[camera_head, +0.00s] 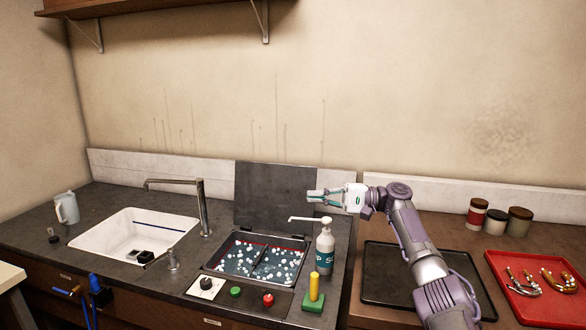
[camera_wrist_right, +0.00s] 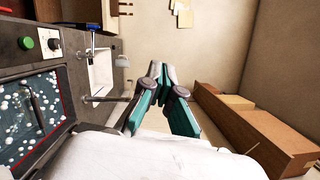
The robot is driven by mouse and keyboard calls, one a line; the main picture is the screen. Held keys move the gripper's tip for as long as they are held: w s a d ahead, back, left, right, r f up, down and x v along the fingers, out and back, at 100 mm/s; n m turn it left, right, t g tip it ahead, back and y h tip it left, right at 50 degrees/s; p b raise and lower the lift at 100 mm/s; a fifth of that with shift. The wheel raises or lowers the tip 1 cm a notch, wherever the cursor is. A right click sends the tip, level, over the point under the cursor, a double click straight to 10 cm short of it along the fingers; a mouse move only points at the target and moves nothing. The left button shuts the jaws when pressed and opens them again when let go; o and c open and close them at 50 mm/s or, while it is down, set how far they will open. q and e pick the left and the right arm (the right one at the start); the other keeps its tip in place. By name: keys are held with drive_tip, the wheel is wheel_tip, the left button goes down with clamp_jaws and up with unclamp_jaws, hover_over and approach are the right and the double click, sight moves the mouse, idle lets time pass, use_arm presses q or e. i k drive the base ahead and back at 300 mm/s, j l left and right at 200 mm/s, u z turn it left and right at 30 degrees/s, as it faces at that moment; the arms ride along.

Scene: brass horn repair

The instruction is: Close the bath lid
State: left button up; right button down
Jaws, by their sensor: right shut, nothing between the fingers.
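The bath (camera_head: 258,262) is set into the dark counter, filled with bubbly liquid. Its dark lid (camera_head: 268,200) stands open and upright at the back edge, against the wall side. My right gripper (camera_head: 312,197) is shut and empty, in front of the lid's right edge in the head view; I cannot tell whether it touches the lid. My left gripper is not in view.
A soap pump bottle (camera_head: 325,250) stands right of the bath, under my right gripper. A yellow-handled green block (camera_head: 314,290), a dial and buttons sit in front. A white sink (camera_head: 105,232) and tall faucet (camera_head: 203,207) are left. A black tray (camera_head: 385,275) and red tray (camera_head: 515,308) lie right.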

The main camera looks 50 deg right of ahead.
sight(266, 194)
drive_tip(key=i+l, duration=0.2)
drive_tip(key=l, duration=0.2)
drive_tip(key=i+l, duration=0.25)
drive_tip(key=l, duration=0.15)
drive_tip(key=i+l, duration=0.2)
drive_tip(key=l, duration=0.25)
drive_tip(key=i+l, duration=0.25)
drive_tip(key=l, duration=0.15)
